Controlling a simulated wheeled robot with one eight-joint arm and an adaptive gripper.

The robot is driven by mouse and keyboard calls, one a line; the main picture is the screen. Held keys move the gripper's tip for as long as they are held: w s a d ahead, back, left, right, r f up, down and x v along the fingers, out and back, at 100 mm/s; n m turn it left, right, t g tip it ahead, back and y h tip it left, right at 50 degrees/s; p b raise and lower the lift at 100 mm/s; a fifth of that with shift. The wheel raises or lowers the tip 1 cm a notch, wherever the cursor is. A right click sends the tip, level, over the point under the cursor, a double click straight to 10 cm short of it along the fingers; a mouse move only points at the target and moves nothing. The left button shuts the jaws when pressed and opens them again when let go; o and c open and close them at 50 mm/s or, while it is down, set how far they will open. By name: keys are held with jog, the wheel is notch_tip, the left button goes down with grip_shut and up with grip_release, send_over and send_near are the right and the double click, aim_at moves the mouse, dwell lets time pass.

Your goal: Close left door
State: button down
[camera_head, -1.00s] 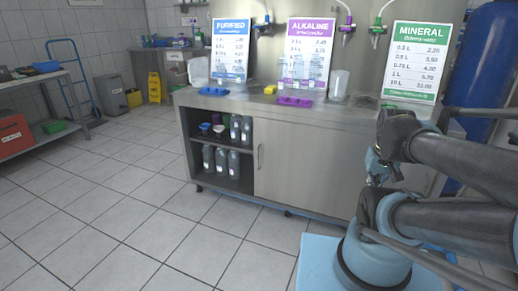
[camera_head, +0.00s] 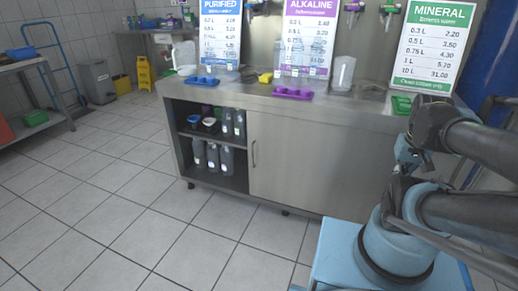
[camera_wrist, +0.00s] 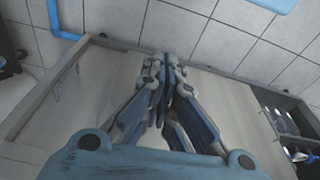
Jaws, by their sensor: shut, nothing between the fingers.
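The steel cabinet (camera_head: 180,95) stands ahead, and its left bay is open, showing shelves inside. A plain steel door panel (camera_head: 310,160) covers the front to the right of the opening, with a vertical handle (camera_head: 254,153) near its left edge. No separate door panel shows across the open bay. My gripper (camera_wrist: 166,68) is shut and empty in the wrist view, in front of a plain panel (camera_wrist: 225,98). The open bay with bottles (camera_wrist: 285,125) lies to its right there. In the head view my arm is at the right, away from the handle.
Bottles (camera_head: 228,122) stand on the cabinet shelves. On the counter are a blue tray (camera_head: 203,81), a purple tray (camera_head: 293,93) and price signs. A yellow floor sign (camera_head: 144,73) and a bin (camera_head: 99,82) stand back left. The tiled floor (camera_head: 100,185) at left is clear.

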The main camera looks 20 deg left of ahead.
jog(key=w+a+r+t+y, duration=0.1)
jog(key=w+a+r+t, duration=0.15)
jog(key=w+a, duration=1.75)
jog(key=m+t+y, duration=0.1)
jog(key=m+y, duration=0.1)
jog(key=y, duration=0.2)
send_near(257, 147)
jog(key=s+d+r, duration=0.3)
jog(key=s+d, duration=0.2)
jog(key=x, duration=1)
jog(key=shift+d+f, duration=0.1)
jog(key=shift+d, duration=0.3)
jog(key=shift+w+a+f, duration=0.1)
jog(key=shift+w+a, duration=0.05)
jog(key=shift+a, duration=0.4)
jog(key=shift+w+a, duration=0.15)
jog(key=shift+a, duration=0.4)
jog(key=shift+w+a, duration=0.3)
jog(key=shift+a, duration=0.6)
jog(key=shift+a, duration=0.1)
